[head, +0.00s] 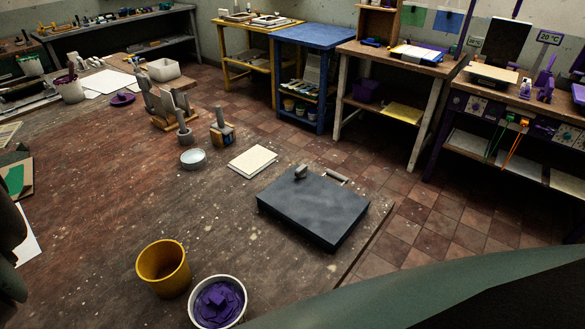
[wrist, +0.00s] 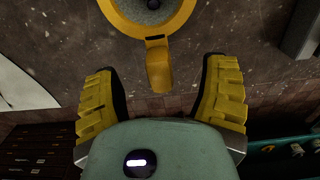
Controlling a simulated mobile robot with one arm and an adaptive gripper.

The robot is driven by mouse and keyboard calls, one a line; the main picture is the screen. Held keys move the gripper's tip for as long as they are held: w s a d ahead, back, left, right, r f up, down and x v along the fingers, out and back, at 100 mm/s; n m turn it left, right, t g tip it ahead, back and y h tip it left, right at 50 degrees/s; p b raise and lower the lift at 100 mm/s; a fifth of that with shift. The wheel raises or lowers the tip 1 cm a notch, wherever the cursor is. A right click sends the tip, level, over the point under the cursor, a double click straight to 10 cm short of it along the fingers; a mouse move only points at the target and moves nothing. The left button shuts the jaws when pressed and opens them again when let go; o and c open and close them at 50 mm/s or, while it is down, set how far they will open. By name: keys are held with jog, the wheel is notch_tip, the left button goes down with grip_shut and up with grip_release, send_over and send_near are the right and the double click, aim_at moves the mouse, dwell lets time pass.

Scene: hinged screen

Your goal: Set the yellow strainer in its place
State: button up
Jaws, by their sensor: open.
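The yellow strainer (wrist: 158,72) shows at the top of the wrist view. Its round yellow rim is cut off by the frame edge, with a grey inside and a dark spot in it. Its short handle points toward my gripper (wrist: 161,78). The gripper is open, its two yellow-padded fingers on either side of the handle end, with a gap on both sides. I cannot tell the height between them. I cannot make out the strainer or my gripper in the head view. A dark grey hinged screen board (head: 312,207) lies flat near the table's right edge.
A yellow bucket (head: 163,268) and a white tub (head: 217,302) of purple material stand at the front. A pale pad (head: 252,161), a small round dish (head: 193,158) and a tool holder (head: 221,130) stand behind. The middle left of the table (head: 110,200) is clear.

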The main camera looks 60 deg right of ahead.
jog(key=shift+r+p, duration=3.9)
jog(key=shift+r, duration=0.2)
jog(key=shift+f, duration=0.1)
